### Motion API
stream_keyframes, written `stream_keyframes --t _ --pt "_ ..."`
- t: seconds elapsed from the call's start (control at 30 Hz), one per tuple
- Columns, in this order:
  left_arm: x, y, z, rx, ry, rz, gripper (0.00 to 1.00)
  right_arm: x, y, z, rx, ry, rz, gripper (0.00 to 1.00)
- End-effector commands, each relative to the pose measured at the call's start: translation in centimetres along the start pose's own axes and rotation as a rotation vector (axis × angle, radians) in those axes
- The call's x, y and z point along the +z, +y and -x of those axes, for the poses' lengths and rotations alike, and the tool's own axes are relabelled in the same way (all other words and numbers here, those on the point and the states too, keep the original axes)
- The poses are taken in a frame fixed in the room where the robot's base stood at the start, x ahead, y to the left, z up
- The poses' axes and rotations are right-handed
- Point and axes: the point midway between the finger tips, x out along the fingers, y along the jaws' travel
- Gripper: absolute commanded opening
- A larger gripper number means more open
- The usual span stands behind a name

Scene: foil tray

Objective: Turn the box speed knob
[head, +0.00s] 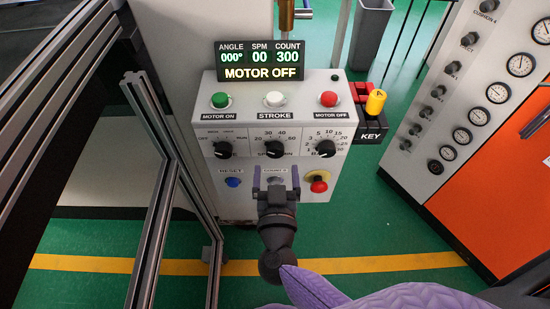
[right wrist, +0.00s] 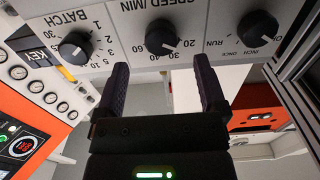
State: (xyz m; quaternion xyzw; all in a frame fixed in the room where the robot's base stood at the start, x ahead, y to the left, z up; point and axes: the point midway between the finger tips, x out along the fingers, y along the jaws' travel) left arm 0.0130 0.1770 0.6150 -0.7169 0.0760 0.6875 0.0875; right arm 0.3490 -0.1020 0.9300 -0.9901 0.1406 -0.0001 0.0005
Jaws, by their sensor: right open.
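The speed knob (head: 274,149) is the black middle knob of the row of three on the pale control box (head: 206,170). In the right wrist view, the speed knob (right wrist: 163,37), marked SPEED/MIN, shows ahead of the fingertips, roughly centred between them. My right gripper (head: 276,172) is just below the knob in the head view and partly hides its label. The fingers (right wrist: 161,66) are apart with nothing between them, and I see no contact with the knob. My left gripper is not in view.
A mode knob (head: 222,149) and a batch knob (head: 325,149) flank the speed knob. Push buttons sit above, and a red emergency button (head: 319,183) is low on the right. The display (head: 260,62) reads MOTOR OFF. A metal frame (head: 160,170) stands at the left.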

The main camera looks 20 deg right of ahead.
Motion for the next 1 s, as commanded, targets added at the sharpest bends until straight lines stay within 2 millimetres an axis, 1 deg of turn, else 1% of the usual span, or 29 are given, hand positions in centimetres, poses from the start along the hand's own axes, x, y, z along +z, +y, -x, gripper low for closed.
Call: stream_keyframes --t 0.03,0.1,0.2,0.33,0.6,0.63,0.67,0.7,0.77,0.8,0.87,0.9,0.97,1.0 --pt "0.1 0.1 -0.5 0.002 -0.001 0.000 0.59 0.2 0.0 -1.3 0.000 0.004 -0.001 0.90" --pt "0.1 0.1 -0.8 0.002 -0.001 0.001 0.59 0.2 0.0 -2.7 0.000 0.002 0.000 0.90" --pt "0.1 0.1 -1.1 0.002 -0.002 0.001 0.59 0.2 -0.1 -4.1 -0.002 0.001 0.000 0.90" --pt "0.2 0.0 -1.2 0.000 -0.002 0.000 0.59 0.1 0.0 -5.0 -0.002 0.000 -0.001 0.90" --pt "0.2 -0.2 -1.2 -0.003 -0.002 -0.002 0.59 0.1 0.0 -5.2 -0.002 -0.001 0.000 0.90" --pt "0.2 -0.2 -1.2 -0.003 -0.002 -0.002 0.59 0.1 0.0 -5.2 -0.002 -0.001 0.000 0.86" --pt "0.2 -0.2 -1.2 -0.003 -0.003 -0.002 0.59 0.1 0.0 -5.2 -0.002 -0.001 0.000 0.80" --pt "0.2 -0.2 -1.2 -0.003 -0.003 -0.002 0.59 0.1 0.0 -5.2 -0.002 -0.001 0.000 0.71" --pt "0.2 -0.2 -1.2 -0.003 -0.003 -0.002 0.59 0.1 0.0 -5.2 -0.002 -0.001 0.000 0.59" --pt "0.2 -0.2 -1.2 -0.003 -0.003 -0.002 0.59 0.1 0.0 -5.2 -0.002 -0.001 0.000 0.50" --pt "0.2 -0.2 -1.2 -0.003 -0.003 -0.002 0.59 0.1 0.0 -5.2 -0.002 -0.001 0.000 0.38" --pt "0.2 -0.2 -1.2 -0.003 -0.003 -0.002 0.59 0.1 0.0 -5.2 -0.002 -0.001 0.000 0.29" --pt "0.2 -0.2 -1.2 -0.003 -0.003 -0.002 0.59 0.1 0.0 -5.2 -0.002 -0.001 0.000 0.16" --pt "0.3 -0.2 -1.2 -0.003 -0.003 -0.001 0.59 0.1 0.0 -5.2 -0.002 -0.001 0.000 0.08"
